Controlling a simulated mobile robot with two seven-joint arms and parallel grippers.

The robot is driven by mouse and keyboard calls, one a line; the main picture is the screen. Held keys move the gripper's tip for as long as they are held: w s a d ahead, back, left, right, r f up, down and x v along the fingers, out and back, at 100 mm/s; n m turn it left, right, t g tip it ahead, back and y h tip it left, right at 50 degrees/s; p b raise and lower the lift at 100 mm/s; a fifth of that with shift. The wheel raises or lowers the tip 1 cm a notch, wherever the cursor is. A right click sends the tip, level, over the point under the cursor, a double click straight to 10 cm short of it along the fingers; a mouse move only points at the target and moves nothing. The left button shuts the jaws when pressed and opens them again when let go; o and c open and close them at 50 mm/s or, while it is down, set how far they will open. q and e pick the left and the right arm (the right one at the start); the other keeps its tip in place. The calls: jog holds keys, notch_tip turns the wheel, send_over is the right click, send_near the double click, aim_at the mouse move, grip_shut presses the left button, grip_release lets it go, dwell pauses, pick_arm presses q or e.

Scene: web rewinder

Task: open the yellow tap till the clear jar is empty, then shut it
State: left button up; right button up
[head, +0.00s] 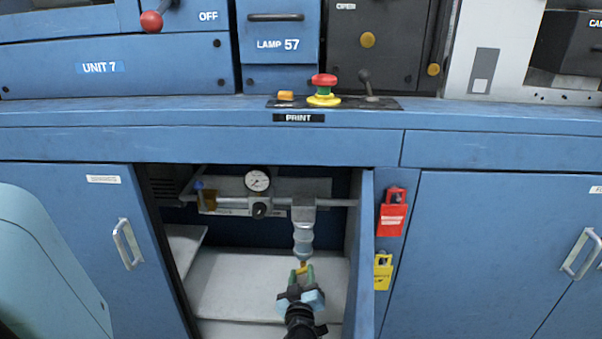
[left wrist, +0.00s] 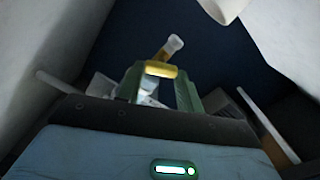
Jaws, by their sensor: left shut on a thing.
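The clear jar (head: 303,238) hangs upright under a grey filter head in the open cabinet. It looks pale and bluish, and I cannot tell how much liquid is in it. The yellow tap (head: 302,267) is at the jar's lower end; it also shows as a yellow piece in the left wrist view (left wrist: 161,69). My left gripper (head: 303,273) reaches in from below, its green fingers around the tap and shut on it. The fingers partly hide the tap, so whether it is open or shut is unclear. My right gripper is not in view.
A pressure gauge (head: 257,180) and a regulator knob (head: 261,210) sit left of the jar on the pipe. The open cabinet door (head: 364,250) stands close at the right. A pale shelf (head: 235,285) lies below. Red (head: 392,212) and yellow (head: 383,272) tags hang outside.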

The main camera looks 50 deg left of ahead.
pick_arm(q)
jog(key=n, duration=0.3)
jog(key=shift+f, duration=0.15)
jog(key=n, duration=0.2)
jog(key=shift+s+n, duration=0.1)
jog(key=shift+n, duration=0.2)
jog(key=shift+f+n, duration=0.1)
jog(key=shift+n, duration=0.8)
jog(key=n, duration=0.3)
jog(key=shift+b, duration=0.4)
jog(key=shift+f+n, duration=0.1)
jog(key=shift+n, duration=0.9)
